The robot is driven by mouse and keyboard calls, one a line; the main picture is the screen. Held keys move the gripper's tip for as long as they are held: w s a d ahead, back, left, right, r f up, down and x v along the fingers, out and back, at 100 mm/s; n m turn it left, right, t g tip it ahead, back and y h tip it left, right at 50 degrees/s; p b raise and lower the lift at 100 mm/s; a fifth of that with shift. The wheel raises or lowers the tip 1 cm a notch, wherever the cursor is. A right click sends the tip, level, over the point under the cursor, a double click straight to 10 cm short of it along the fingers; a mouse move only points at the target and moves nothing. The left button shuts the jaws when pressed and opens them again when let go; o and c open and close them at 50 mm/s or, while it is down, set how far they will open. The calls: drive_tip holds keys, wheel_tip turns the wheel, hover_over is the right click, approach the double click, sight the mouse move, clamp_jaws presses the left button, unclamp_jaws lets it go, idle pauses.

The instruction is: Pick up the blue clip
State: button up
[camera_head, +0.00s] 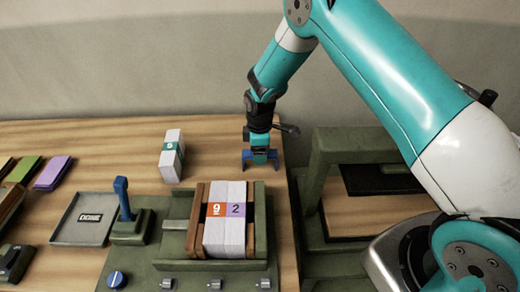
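My gripper (261,165) hangs at the end of my teal arm, pointing down over the wooden table behind the green press. Its two blue fingers are spread apart, with nothing clearly visible between them. I cannot make out a separate blue clip. The blue things that show besides the fingers are an upright blue lever (122,196) on a green base and a blue knob (117,279) at the front. Both are left of my gripper and apart from it.
A green press (261,228) holds two paper stacks (226,235) marked 9 and 2. Another white stack (172,157) stands behind it. A grey tray (62,228) and several coloured pieces, one purple (52,174), lie left. A green frame (317,180) stands right.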

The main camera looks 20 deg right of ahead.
drive_tip(key=shift+f, duration=0.65)
drive_tip(key=c, duration=1)
drive_tip(key=shift+r, duration=0.1)
